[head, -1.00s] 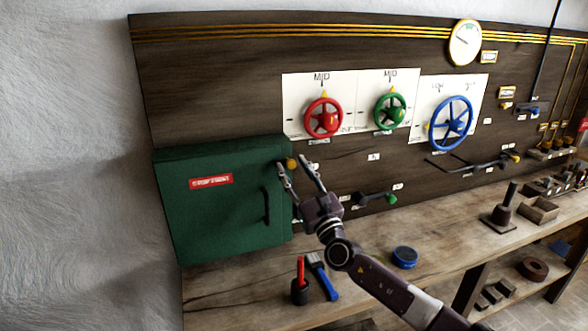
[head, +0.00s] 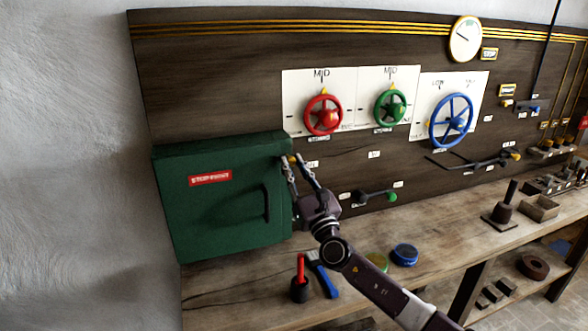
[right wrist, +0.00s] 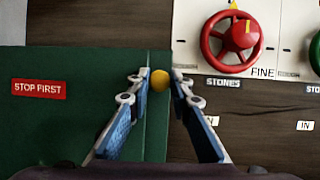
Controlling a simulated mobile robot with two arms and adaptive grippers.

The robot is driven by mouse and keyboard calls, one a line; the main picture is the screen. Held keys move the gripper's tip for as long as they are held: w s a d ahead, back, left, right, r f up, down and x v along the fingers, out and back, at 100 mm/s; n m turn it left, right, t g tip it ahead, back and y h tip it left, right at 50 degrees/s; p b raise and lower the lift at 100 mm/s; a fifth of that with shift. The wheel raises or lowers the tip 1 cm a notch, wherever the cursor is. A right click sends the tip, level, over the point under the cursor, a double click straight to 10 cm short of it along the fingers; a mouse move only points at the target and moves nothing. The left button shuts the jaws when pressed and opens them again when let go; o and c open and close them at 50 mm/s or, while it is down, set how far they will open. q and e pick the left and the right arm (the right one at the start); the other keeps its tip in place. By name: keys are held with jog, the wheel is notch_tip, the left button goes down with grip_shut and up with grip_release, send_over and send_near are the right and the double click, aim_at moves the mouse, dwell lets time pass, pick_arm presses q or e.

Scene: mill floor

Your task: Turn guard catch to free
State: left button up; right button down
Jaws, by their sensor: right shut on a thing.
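The green guard box (head: 225,220) with a red "STOP FIRST" label is fixed at the left of the dark board and looks shut. Its catch has a round yellow knob (head: 291,159) at the box's upper right edge. The yellow knob also shows in the right wrist view (right wrist: 160,80), between the fingertips. My right gripper (head: 294,160) is shut on this knob, with one finger on each side of it. The rest of the catch is hidden by the fingers. My left gripper is not in view.
Red (head: 323,116), green (head: 390,106) and blue (head: 451,121) handwheels are on the board to the right. A green-knobbed lever (head: 391,197) is below them.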

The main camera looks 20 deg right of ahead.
jog(key=m, duration=0.1)
jog(key=m+h, duration=0.1)
jog(key=shift+a+f+m+h+b, duration=0.15)
jog(key=shift+m+h+b, duration=0.15)
jog(key=shift+b, duration=0.1)
jog(key=m+h+b, duration=0.1)
jog(key=m+h, duration=0.1)
jog(key=m, duration=0.2)
jog(key=m+h, duration=0.1)
jog(key=m, duration=0.2)
jog(key=m+g+h, duration=0.1)
jog(key=m+h, duration=0.1)
jog(key=m, duration=0.1)
jog(key=shift+a+m, duration=0.15)
jog(key=shift+m, duration=0.25)
jog(key=m, duration=0.1)
jog(key=m+g+h, duration=0.1)
jog(key=m, duration=0.2)
jog(key=shift+r+g+h, duration=0.3)
jog(key=shift+h, duration=0.1)
jog(key=shift+m+g+h+p, duration=0.3)
jog(key=shift+m+g+p, duration=0.4)
jog(key=shift+m, duration=1.6)
